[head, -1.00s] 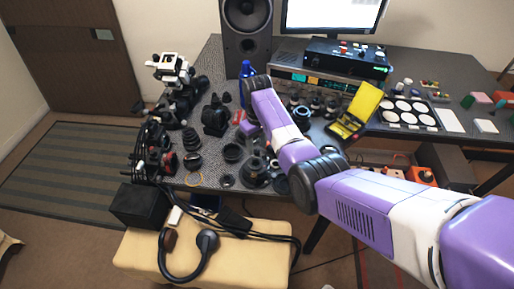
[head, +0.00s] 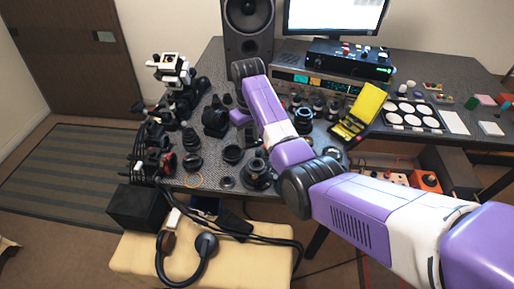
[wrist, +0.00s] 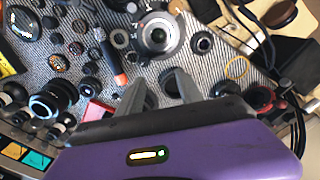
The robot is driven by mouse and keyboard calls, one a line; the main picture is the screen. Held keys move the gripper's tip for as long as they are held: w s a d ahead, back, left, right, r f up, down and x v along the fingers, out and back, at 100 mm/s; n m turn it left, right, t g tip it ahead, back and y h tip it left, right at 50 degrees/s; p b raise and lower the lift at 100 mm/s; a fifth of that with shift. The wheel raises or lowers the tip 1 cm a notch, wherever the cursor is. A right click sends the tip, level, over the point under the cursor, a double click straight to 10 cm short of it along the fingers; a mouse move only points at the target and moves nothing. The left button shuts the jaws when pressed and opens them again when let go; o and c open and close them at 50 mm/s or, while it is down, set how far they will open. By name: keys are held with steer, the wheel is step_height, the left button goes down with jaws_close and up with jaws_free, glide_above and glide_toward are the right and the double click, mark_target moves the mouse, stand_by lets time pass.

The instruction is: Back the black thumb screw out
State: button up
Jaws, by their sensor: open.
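A large lens with a silver ring (wrist: 160,35) faces up at the top middle of the wrist view. It seems to be the dark lens (head: 256,174) near the front of the bench in the head view. I cannot make out the black thumb screw; it is too small or hidden among the dark parts. My gripper (wrist: 160,77) is open, its two grey fingers apart with bench top and dark round parts below them. The lens lies beyond the fingertips, not between them. In the head view the fingers are hidden by my arm.
An orange-handled tool (wrist: 117,66) lies left of the fingers. A thin gold ring (wrist: 237,67) lies to the right. Many dark lens parts crowd the bench. A speaker (head: 248,25), an instrument with lit displays (head: 307,78) and a yellow case (head: 364,105) stand behind and right.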

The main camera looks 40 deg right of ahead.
steer(key=w+a+f+t+b, duration=0.2)
steer(key=w+a+b, duration=0.3)
steer(key=w+b, duration=0.15)
steer(key=m+g+h+b, duration=0.2)
steer(key=m+h+b, duration=0.3)
steer(key=m+b, duration=1.35)
glide_toward(258, 153)
steer(key=n+b, duration=0.3)
steer(key=shift+s+d+n+b, duration=0.1)
steer(key=shift+d+n+b, duration=0.15)
steer(key=shift+n+b, duration=0.15)
steer(key=shift+y, duration=0.3)
steer(key=shift+b+x, duration=1.05)
steer(key=shift+x, duration=2.85)
jaws_close()
